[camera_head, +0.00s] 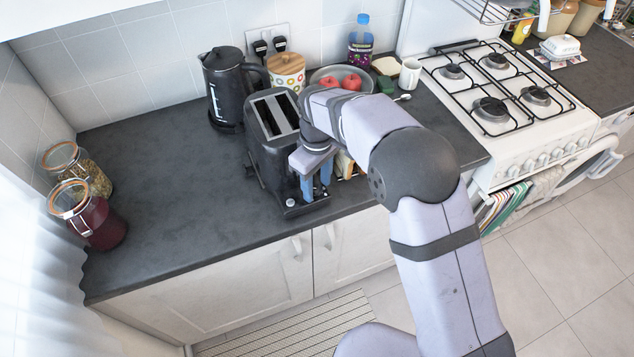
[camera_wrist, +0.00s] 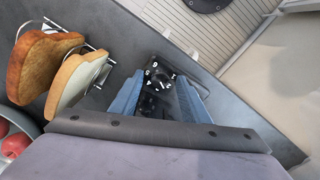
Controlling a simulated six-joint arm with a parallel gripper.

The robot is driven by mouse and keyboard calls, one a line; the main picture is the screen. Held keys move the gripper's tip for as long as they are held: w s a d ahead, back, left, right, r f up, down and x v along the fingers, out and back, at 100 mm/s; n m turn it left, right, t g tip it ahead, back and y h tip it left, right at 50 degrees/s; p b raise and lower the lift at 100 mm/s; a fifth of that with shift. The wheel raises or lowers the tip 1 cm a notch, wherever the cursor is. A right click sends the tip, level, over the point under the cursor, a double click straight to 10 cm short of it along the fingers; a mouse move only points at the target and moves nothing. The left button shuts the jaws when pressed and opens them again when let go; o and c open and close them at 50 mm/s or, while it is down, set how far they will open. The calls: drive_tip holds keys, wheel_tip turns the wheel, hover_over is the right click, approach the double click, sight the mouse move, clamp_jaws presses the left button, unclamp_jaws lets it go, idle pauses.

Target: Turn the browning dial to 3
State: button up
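The black toaster (camera_head: 262,157) stands on the dark counter with two empty-looking slots on top. The browning dial (camera_wrist: 164,85) shows in the wrist view as a black face with small white numerals; its exact setting is too small to read. My gripper (camera_head: 316,190) is at the toaster's front end, low down, pointing downward. Its two blue fingers are apart, and in the wrist view the dial area shows between their tips (camera_wrist: 160,78). I cannot tell whether the fingers touch the dial. My arm hides part of the toaster's right side.
A toast rack with bread slices (camera_wrist: 75,80) stands beside the toaster. A black kettle (camera_head: 225,88), a patterned canister (camera_head: 286,72) and a bowl of red fruit (camera_head: 342,78) stand behind. The counter to the left is clear up to two jars (camera_head: 88,215).

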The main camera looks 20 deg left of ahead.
sight(317, 188)
drive_tip(key=shift+r+b, duration=1.2)
drive_tip(key=shift+r, duration=2.5)
drive_tip(key=n+b, duration=0.2)
drive_tip(key=shift+f+b, duration=0.35)
drive_tip(key=shift+b, duration=0.05)
drive_tip(key=shift+n+b, duration=0.45)
drive_tip(key=shift+n, duration=0.25)
drive_tip(key=shift+r+n, duration=0.3)
drive_tip(key=shift+n, duration=0.3)
drive_tip(key=shift+f+p, duration=0.7)
drive_tip(key=shift+f, duration=2.95)
drive_tip(key=c, duration=1.1)
